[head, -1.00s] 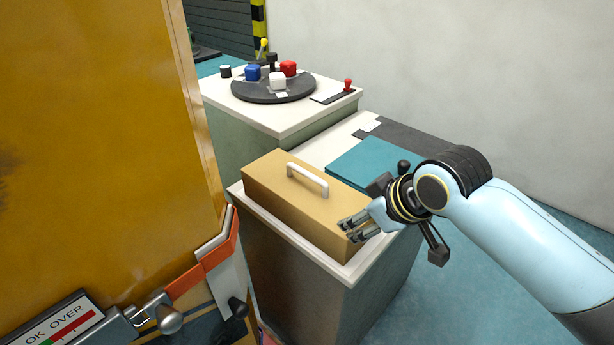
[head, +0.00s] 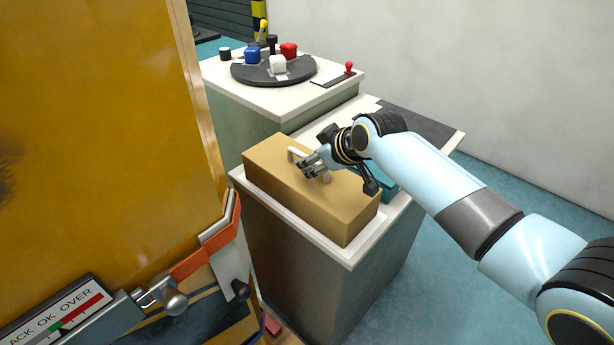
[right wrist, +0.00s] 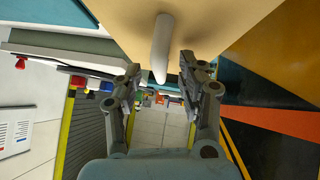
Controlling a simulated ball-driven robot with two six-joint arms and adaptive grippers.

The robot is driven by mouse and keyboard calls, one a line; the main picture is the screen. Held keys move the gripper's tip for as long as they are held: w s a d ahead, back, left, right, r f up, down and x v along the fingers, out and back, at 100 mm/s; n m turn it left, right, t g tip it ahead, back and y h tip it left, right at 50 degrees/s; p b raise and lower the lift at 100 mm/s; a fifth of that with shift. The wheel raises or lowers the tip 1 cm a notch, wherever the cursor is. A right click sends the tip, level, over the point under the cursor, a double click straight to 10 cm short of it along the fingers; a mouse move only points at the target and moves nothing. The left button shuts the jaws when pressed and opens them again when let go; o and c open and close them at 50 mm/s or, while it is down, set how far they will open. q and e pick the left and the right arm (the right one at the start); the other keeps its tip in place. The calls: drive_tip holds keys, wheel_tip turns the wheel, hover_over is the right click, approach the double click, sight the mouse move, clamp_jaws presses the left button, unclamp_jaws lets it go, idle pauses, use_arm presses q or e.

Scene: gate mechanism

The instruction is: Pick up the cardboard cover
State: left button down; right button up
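The cardboard cover (head: 315,198) is a tan box with a white handle (head: 296,154) on top. It sits on the white-topped cabinet in the head view. My right gripper (head: 309,168) is at the handle, above the cover's top. In the right wrist view the cover (right wrist: 215,22) fills the top and the handle (right wrist: 163,45) hangs between the two open fingers of the gripper (right wrist: 160,82). The fingers stand apart from the handle on both sides there. My left gripper is not in view.
A second cabinet (head: 290,98) behind carries a black round plate (head: 250,74) with blue, red and white blocks, and a red-knobbed lever (head: 348,70). A teal panel (head: 389,181) lies right of the cover. A large orange-yellow panel (head: 90,130) blocks the left side.

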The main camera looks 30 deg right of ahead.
drive_tip(key=shift+w+f, duration=0.3)
drive_tip(key=shift+s, duration=0.1)
drive_tip(key=shift+c, duration=0.4)
clamp_jaws()
drive_tip(key=shift+r, duration=0.15)
